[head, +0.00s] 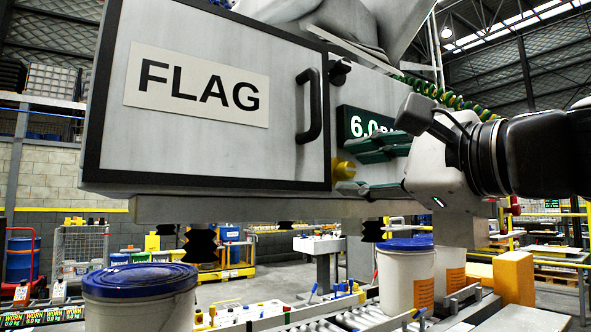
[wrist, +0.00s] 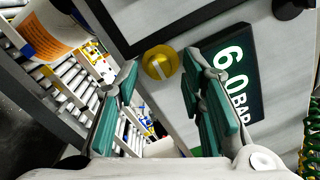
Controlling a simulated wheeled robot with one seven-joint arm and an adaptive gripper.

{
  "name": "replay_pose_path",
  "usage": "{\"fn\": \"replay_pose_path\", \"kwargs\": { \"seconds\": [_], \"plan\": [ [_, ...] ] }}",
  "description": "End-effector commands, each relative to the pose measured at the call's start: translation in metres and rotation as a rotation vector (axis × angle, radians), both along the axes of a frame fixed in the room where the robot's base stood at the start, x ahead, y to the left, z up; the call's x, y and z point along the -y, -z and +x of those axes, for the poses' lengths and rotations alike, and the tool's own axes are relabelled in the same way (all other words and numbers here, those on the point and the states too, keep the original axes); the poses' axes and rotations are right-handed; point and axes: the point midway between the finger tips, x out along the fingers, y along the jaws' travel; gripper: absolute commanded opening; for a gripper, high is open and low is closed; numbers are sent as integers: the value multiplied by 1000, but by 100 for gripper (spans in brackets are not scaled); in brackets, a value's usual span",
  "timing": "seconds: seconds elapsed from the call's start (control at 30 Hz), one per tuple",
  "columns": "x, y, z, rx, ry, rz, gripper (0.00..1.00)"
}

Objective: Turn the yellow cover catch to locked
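The yellow cover catch (head: 342,169) is a small round knob on the pale machine front, just right of the cover labelled FLAG (head: 215,95). In the wrist view the catch (wrist: 154,62) shows a pale bar across its face, slanted in the picture. My gripper (head: 352,167) is at the catch, its green-padded fingers above and below it in the head view. In the wrist view the fingers of my gripper (wrist: 162,68) are apart, with the catch between and just beyond their tips. I cannot tell whether they touch it. The cover looks closed.
A lit pressure display (head: 368,123) sits right beside the catch, partly behind my fingers. The cover's black handle (head: 309,105) is up and left. Below, a white pail with blue lid (head: 405,275) stands by the rollers, and another pail (head: 140,300) is at front left.

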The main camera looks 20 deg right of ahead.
Motion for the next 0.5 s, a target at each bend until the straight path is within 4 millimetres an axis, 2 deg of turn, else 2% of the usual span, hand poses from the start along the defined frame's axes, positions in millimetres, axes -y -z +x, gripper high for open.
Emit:
{"fn": "replay_pose_path", "kwargs": {
  "seconds": [0.33, 0.5],
  "plan": [
    [1, 0, -4, 2, -2, -2, 39],
    [8, 0, -25, 4, 0, -2, 39]
  ]
}}
